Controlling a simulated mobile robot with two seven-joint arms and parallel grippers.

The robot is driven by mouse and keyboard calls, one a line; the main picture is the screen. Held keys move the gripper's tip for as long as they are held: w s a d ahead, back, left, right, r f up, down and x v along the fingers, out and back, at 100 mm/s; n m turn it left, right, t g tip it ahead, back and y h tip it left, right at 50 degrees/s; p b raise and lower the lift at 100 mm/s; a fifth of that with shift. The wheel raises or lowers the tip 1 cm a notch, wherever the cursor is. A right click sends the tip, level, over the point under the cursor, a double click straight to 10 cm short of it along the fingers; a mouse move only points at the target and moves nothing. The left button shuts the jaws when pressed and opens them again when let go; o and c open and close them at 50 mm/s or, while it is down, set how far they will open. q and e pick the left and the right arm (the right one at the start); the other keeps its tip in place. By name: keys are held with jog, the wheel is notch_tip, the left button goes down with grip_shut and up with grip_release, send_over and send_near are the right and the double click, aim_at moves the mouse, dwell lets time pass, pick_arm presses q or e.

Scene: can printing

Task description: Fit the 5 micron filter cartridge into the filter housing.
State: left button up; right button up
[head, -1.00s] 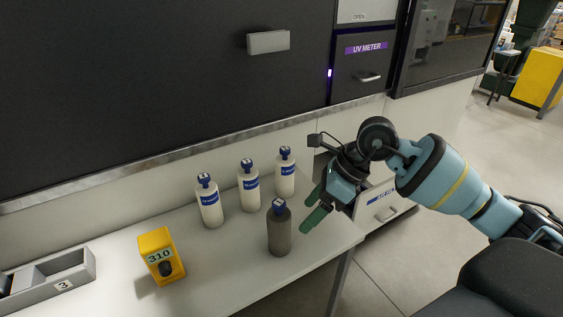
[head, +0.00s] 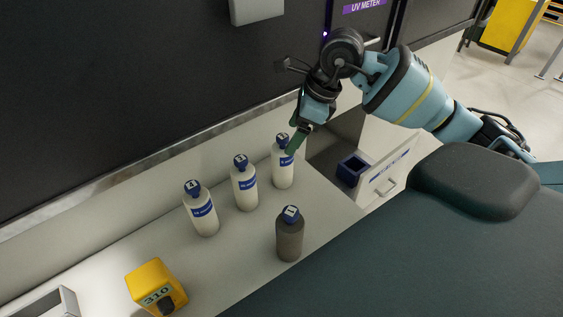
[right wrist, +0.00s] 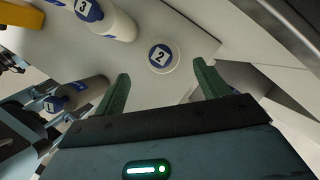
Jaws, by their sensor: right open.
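No label reading 5 micron can be made out, so I cannot tell which thing is the cartridge. An open drawer (head: 388,176) below the counter's right end holds a dark blue square frame (head: 352,168); I cannot tell if this is the filter housing. My right gripper (head: 290,146) is open, its green fingers beside the cap of the rightmost white bottle (head: 283,172). My left gripper is not in view.
Two more white bottles (head: 244,190) (head: 204,215) and a grey bottle (head: 289,240) stand on the white counter. A dark cabinet wall (head: 120,90) bounds the counter behind.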

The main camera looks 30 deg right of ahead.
aim_at(282, 147)
jog(key=shift+w+p+x, duration=0.15)
jog(key=shift+x, duration=1.6)
jog(key=shift+w+p+x, duration=0.1)
jog(key=shift+p+x, duration=0.05)
jog(key=shift+x, duration=1.6)
jog(key=shift+r, duration=0.1)
jog(key=c, duration=1.4)
